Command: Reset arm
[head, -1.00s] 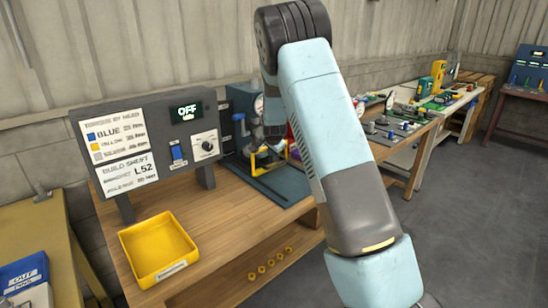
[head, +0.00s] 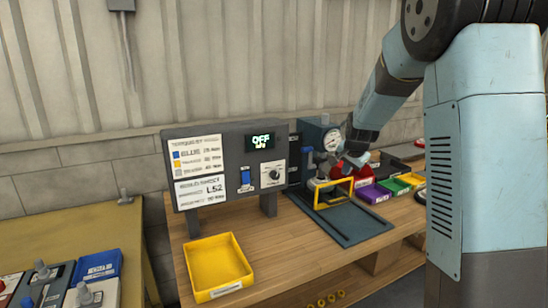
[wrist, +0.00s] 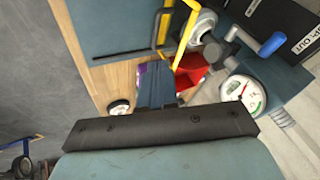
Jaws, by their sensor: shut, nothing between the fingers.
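My gripper (head: 347,163) is at the end of my pale-blue arm, at the right of the head view. It hangs close to the blue press with a round gauge (head: 332,139), above the red bin (head: 343,184). In the wrist view its fingers (wrist: 157,80) point up the picture, together and empty. There the press's gauge (wrist: 243,95) is to the right and the yellow guard frame (wrist: 186,32) is ahead. Whether the fingers touch anything I cannot tell.
A control panel reading OFF (head: 240,167) and a yellow tray (head: 218,266) stand on the wooden bench left of the press. Purple (head: 371,193) and green bins (head: 393,186) are right of it.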

